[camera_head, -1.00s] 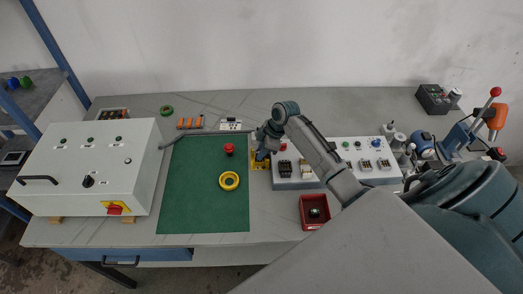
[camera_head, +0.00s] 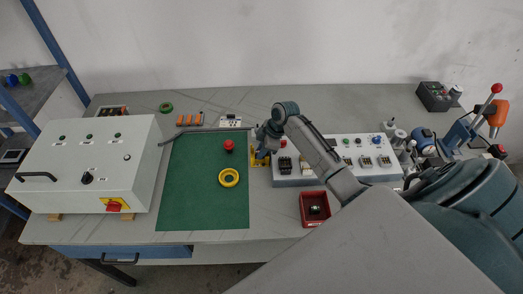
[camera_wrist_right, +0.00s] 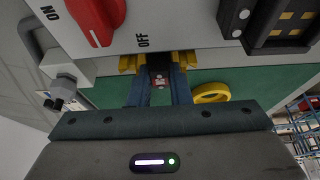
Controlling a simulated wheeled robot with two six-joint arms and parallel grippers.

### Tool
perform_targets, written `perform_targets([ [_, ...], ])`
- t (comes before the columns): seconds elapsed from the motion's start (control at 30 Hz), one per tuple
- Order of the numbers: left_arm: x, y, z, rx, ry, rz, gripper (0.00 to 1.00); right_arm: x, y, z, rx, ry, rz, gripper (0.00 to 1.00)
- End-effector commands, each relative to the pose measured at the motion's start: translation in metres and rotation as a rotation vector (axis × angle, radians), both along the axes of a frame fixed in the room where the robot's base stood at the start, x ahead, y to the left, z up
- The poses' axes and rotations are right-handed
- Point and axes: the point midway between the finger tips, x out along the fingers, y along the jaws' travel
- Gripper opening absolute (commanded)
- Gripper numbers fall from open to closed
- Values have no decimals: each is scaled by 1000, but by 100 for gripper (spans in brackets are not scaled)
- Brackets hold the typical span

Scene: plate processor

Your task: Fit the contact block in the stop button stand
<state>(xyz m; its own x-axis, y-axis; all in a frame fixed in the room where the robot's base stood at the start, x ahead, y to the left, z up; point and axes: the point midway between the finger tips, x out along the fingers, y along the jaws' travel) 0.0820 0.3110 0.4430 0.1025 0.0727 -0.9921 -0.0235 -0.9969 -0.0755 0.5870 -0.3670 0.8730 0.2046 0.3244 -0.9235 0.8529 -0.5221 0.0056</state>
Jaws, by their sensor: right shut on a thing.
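The yellow stop button stand (camera_head: 257,163) stands at the right edge of the green mat, partly hidden by my right gripper (camera_head: 262,153). In the right wrist view, yellow parts of the stand (camera_wrist_right: 128,63) show on both sides of my right gripper (camera_wrist_right: 162,97). The gripper is shut on a small block with red and white on it (camera_wrist_right: 160,82), which I take as the contact block. It is at the stand; I cannot tell whether it is seated. A red stop button head (camera_head: 229,146) and a yellow ring (camera_head: 229,177) lie on the mat. My left gripper is out of view.
The panel box (camera_head: 309,181) with switches is close on the right of the gripper. A red bin (camera_head: 303,211) with a dark part stands in front of it. A large white cabinet (camera_head: 75,185) is at left. The green mat (camera_head: 190,195) is mostly clear.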

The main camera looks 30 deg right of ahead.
Motion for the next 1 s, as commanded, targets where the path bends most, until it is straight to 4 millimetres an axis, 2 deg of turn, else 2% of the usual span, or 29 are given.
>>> perform_targets([
  [0.07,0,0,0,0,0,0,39,-2,1,-3,2,7,0,0],
  [0.1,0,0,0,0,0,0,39,-2,1,-4,2,7,0,23],
  [0.2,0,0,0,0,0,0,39,-3,1,-4,2,8,-1,38],
  [0.43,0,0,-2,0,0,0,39,-4,0,-4,2,10,0,38],
  [0.47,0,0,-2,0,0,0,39,-4,-1,-2,1,10,-1,38],
  [0.5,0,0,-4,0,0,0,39,-4,-2,1,1,9,-1,43],
  [0.57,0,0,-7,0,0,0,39,-5,-5,7,-1,7,0,43],
  [1.0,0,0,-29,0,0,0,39,-20,-31,86,-3,-4,-1,43],
])
